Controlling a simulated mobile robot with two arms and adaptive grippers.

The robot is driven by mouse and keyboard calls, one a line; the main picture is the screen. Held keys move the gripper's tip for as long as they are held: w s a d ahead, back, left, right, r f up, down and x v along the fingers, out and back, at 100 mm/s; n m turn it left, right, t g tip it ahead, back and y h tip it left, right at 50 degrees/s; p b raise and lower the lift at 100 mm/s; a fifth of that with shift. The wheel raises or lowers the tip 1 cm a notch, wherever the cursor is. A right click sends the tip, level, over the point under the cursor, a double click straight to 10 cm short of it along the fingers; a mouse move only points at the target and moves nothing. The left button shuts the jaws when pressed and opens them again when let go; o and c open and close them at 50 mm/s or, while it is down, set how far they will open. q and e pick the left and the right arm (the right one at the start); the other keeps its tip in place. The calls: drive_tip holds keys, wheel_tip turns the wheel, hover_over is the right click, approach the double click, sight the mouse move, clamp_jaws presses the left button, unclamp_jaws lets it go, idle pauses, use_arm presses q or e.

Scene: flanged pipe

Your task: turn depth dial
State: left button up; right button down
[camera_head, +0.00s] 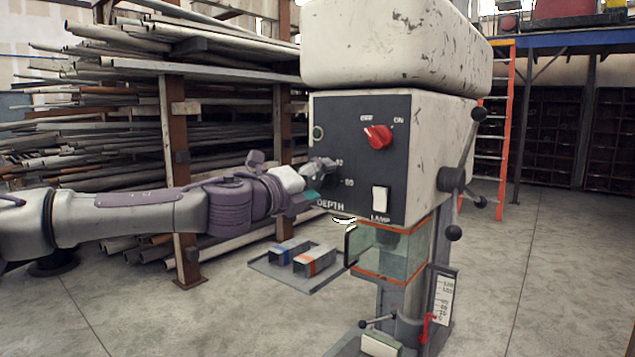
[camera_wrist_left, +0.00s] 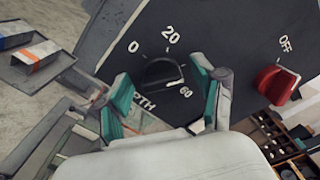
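The depth dial (camera_wrist_left: 161,73) is a black round knob on the dark control panel, with the marks 0, 20 and 60 around it in the left wrist view. In the head view my gripper hides most of it. My left gripper (camera_wrist_left: 162,98) has its teal-padded fingers spread wide, one on each side of the dial in the picture, with nothing between the pads. In the head view the left gripper (camera_head: 318,180) is at the lower left of the panel, over the DEPTH label. I cannot tell whether the fingers touch the dial. My right gripper is in neither view.
A red OFF/ON switch (camera_head: 378,137) and a white lamp switch (camera_head: 380,199) share the panel. A clear guard (camera_head: 393,252) hangs below. A lever handle (camera_head: 455,180) sticks out at right. A tray (camera_head: 270,268) holds two metal blocks. A pipe rack (camera_head: 172,130) stands behind my arm.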

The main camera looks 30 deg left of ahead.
use_arm(q)
drive_tip(key=shift+s, duration=0.15)
drive_tip(key=s, duration=1.1)
drive_tip(key=shift+s+a, duration=0.35)
drive_tip(key=shift+a, duration=0.1)
drive_tip(key=shift+f, duration=0.1)
idle(0.4)
